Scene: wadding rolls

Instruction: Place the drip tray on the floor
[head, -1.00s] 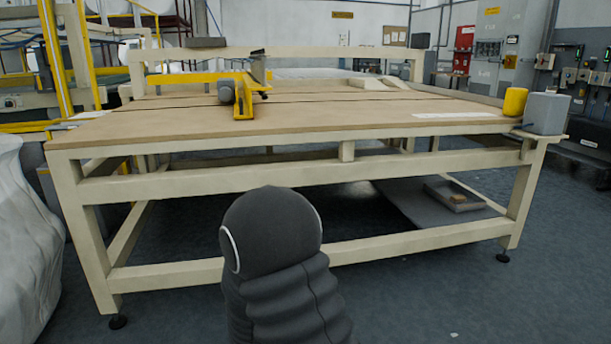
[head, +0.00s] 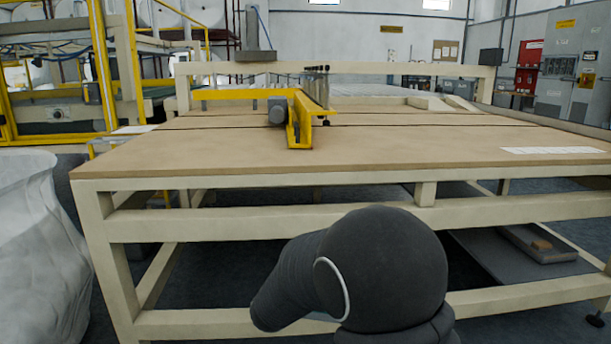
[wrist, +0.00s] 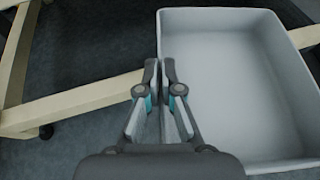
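The drip tray (wrist: 235,84) is a pale grey, open, rectangular tray with raised walls. It fills the right half of the wrist view and looks empty. My gripper (wrist: 159,68) is closed around the tray's left wall, one finger on each side of it. Dark floor shows left of the tray; I cannot tell how high the tray hangs above it. In the head view my dark arm is in front at the bottom centre, and neither the gripper nor the tray can be made out there.
A large wooden-topped table (head: 230,158) with a cream frame stands close ahead, its lower beams near my arm. A yellow bracket (head: 299,128) lies on top. A shallow grey box (head: 540,246) sits on a low panel underneath. A white wrapped roll (head: 35,250) stands at left.

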